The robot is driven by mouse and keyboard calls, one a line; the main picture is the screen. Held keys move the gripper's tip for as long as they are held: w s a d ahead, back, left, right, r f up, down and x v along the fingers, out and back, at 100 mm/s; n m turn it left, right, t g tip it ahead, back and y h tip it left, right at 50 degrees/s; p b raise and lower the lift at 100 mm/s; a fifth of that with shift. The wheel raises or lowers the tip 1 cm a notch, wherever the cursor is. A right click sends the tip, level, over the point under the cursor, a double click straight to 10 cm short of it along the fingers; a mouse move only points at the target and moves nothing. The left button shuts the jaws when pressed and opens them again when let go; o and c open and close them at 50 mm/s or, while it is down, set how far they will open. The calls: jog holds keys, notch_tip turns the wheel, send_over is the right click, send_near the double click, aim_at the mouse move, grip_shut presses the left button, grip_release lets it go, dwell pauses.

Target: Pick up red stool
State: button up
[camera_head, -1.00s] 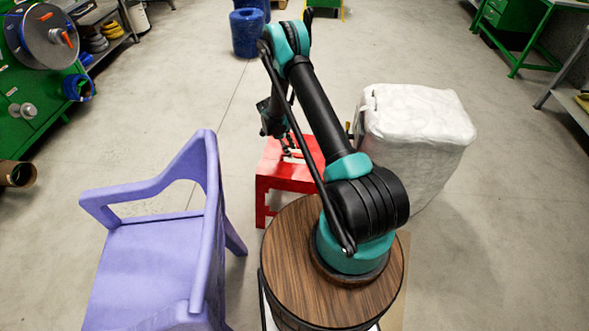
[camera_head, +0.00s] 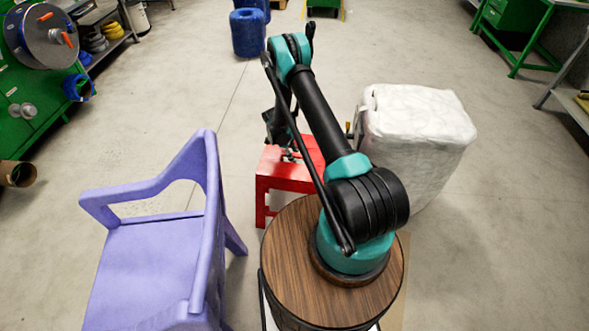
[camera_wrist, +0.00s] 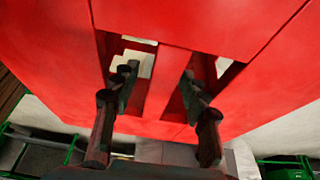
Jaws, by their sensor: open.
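The red stool (camera_head: 285,178) stands on the floor just beyond my round base, partly hidden by my arm. In the wrist view its red top (camera_wrist: 230,25) fills most of the picture and has openings on both sides of a narrow middle bar (camera_wrist: 160,85). My gripper (camera_wrist: 160,78) is open, with one dark finger on each side of that bar. The fingertips overlap the openings; I cannot tell how deep they reach. In the head view my gripper (camera_head: 291,154) is small and low over the stool's top.
A purple armchair (camera_head: 150,255) stands close on the left. A white wrapped bin (camera_head: 415,140) stands close on the right of the stool. Blue barrels (camera_head: 248,33) stand farther back, with open floor between. Green workbenches line both sides.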

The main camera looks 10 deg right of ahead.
jog(key=shift+c, duration=0.4)
grip_shut()
dwell(0.4)
